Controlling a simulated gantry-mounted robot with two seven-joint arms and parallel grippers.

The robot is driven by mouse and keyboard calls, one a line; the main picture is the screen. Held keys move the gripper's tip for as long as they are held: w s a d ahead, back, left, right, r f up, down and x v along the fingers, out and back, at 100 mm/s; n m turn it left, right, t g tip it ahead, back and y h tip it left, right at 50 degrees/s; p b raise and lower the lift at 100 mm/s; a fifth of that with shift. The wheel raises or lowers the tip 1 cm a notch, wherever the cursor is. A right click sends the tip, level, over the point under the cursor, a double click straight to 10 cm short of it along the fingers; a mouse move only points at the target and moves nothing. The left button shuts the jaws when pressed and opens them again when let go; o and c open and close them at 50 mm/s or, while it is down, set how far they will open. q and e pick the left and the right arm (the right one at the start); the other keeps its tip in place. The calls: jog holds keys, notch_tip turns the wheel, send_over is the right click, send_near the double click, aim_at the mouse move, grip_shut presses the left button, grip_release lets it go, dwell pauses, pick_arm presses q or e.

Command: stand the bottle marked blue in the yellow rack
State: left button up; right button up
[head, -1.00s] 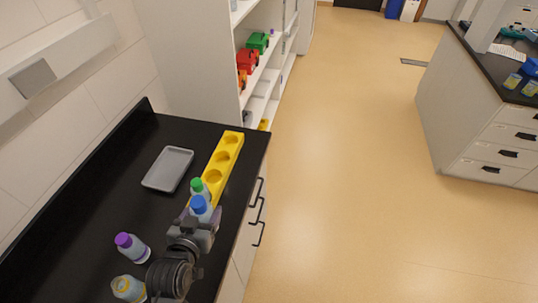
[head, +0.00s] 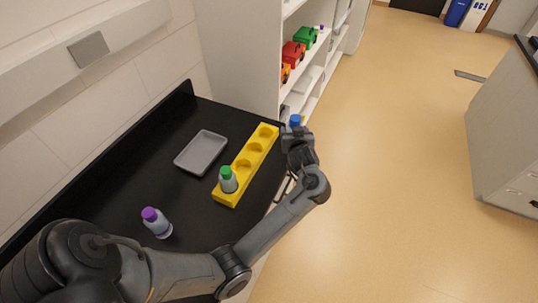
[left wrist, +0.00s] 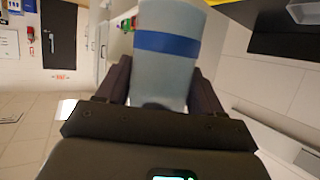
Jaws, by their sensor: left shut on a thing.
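The yellow rack (head: 262,148) lies along the right side of the black counter. A green-capped bottle (head: 228,181) stands in its nearest hole, and the farther holes look empty. My left gripper (head: 296,133) is shut on the blue-marked bottle (head: 295,120), whose blue cap shows above the fingers. It holds the bottle to the right of the rack's far part, around the counter's right edge. In the left wrist view this bottle (left wrist: 166,70), pale with a blue band, sits between the two fingers; its lower part is hidden. My right gripper is not in view.
A grey tray (head: 202,151) lies left of the rack. A white shelf unit (head: 240,55) with toy-like coloured vehicles stands behind. Open floor lies to the right.

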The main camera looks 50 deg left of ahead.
pick_arm(q)
jog(key=a+n+g, duration=0.1)
jog(key=a+n+g+y, duration=0.1)
jog(key=shift+s+a+f+n+g, duration=0.2)
jog(key=shift+a+f+n+g, duration=0.1)
jog(key=shift+g, duration=0.1)
jog(key=shift+s+a+f+n+g+y, duration=0.2)
jog(key=shift+s+a+f+n+g, duration=0.2)
jog(key=shift+s+a+f, duration=1.15)
jog(key=shift+s+a+f+n+g+y, duration=0.3)
jog(key=shift+s+a+f, duration=0.5)
jog(key=shift+a+f, duration=1.4)
jog(key=shift+s+a+f+n+g+y, duration=0.1)
jog(key=shift+s+a+f+n+g, duration=0.35)
jog(key=shift+s+a+f, duration=1.1)
jog(key=shift+w+a+f, duration=0.2)
jog(key=shift+w+f, duration=0.15)
jog(key=shift+f, duration=0.1)
jog(key=shift+f, duration=0.2)
jog(key=o, duration=1.2)
jog(key=shift+r, duration=0.1)
